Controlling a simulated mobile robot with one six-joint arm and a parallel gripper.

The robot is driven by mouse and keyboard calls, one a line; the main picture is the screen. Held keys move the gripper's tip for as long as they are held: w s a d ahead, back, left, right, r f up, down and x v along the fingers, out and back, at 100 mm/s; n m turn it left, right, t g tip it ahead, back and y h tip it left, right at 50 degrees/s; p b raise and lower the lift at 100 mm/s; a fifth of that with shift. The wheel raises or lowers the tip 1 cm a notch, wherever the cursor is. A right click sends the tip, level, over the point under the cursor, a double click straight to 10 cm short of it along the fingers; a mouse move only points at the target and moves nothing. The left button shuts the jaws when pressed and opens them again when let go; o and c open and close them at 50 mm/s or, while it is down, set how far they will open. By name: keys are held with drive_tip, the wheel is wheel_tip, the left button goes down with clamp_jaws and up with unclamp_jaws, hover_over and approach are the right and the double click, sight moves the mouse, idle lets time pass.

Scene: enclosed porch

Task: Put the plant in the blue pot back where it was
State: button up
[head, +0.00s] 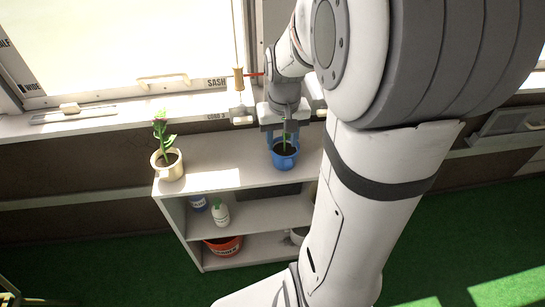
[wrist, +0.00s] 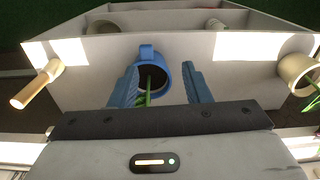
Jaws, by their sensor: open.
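The blue pot (head: 285,160) stands upright on the top of a white shelf unit, with dark soil and a green plant (head: 285,138) in it. In the wrist view the blue pot (wrist: 147,54) has a small handle on its far side, and green stems rise towards the camera. My gripper (head: 283,131) is over the pot from above and behind. In the wrist view my gripper (wrist: 160,72) is open, one blue finger at each side of the pot. Whether the fingers touch the pot is unclear. The plant's top is partly hidden by my gripper.
A cream pot (head: 168,172) with a pink-tipped plant stands at the shelf top's left end. The shelf top (head: 220,160) between the pots is clear. Bottles and a red bucket (head: 223,246) sit on lower shelves. A wooden cylinder (head: 238,80) is near my gripper by the window.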

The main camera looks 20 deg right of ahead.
drive_tip(key=s+a+r+n+t, duration=0.1)
drive_tip(key=s+a+r+n, duration=0.1)
drive_tip(key=s+a, duration=0.7)
drive_tip(key=shift+s+a+r+n+t, duration=0.3)
drive_tip(key=shift+s+r, duration=0.15)
drive_tip(key=shift+r, duration=0.4)
